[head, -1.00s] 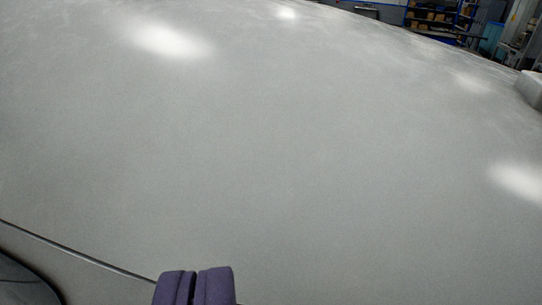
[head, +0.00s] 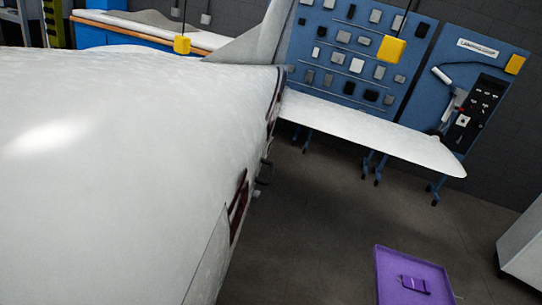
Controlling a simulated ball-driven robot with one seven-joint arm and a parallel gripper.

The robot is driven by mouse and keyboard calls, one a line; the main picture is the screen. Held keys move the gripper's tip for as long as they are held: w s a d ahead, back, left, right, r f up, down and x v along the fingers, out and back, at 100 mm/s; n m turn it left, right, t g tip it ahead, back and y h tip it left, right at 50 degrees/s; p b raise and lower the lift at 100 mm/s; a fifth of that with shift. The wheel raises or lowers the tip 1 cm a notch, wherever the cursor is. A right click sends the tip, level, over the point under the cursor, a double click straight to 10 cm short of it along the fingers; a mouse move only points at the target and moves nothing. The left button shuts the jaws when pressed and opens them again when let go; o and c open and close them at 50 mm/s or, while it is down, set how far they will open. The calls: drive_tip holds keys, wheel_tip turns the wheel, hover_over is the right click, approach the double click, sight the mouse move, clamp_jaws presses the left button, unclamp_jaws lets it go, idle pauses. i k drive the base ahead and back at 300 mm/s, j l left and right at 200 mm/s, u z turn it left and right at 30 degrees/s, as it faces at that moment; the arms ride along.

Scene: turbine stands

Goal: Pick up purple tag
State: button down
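A small dark purple tag (head: 414,284) lies in a flat purple tray (head: 382,268) at the lower right. The tray's lower end is cut off by the bottom edge of the view. The tag lies flat and is small, so its details are hard to make out. My gripper does not show in the current view, and its fingers and anything between them cannot be seen.
A large white curved body (head: 110,170) fills the left side. A white panel (head: 370,128) rests on blue stands at the back. A blue wall board (head: 345,60) stands behind. A grey cabinet (head: 525,250) is at the right edge. Dark floor (head: 310,230) lies open between.

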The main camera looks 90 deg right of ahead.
sight(422, 286)
drive_tip(key=j+z, duration=0.1)
drive_tip(key=z, duration=0.35)
drive_tip(key=k+j+z, duration=0.1)
drive_tip(key=z, duration=0.35)
drive_tip(key=j+z, duration=0.1)
drive_tip(key=z, duration=0.35)
drive_tip(key=k+z, duration=0.1)
drive_tip(key=z, duration=0.3)
drive_tip(key=k+j+z, duration=0.1)
drive_tip(key=z, duration=0.35)
drive_tip(key=k+z, duration=0.45)
drive_tip(key=k+l+z, duration=0.2)
drive_tip(key=k+z, duration=0.3)
drive_tip(key=k+l, duration=0.35)
drive_tip(key=i+l, duration=0.15)
drive_tip(key=i, duration=0.35)
drive_tip(key=i+l+u, duration=0.15)
drive_tip(key=i, duration=0.35)
drive_tip(key=i+l, duration=0.25)
drive_tip(key=i, duration=0.25)
drive_tip(key=i+l+u, duration=0.1)
drive_tip(key=i+l, duration=0.15)
drive_tip(key=i, duration=0.25)
drive_tip(key=i+l+u, duration=0.1)
drive_tip(key=i+l, duration=0.15)
drive_tip(key=i, duration=0.2)
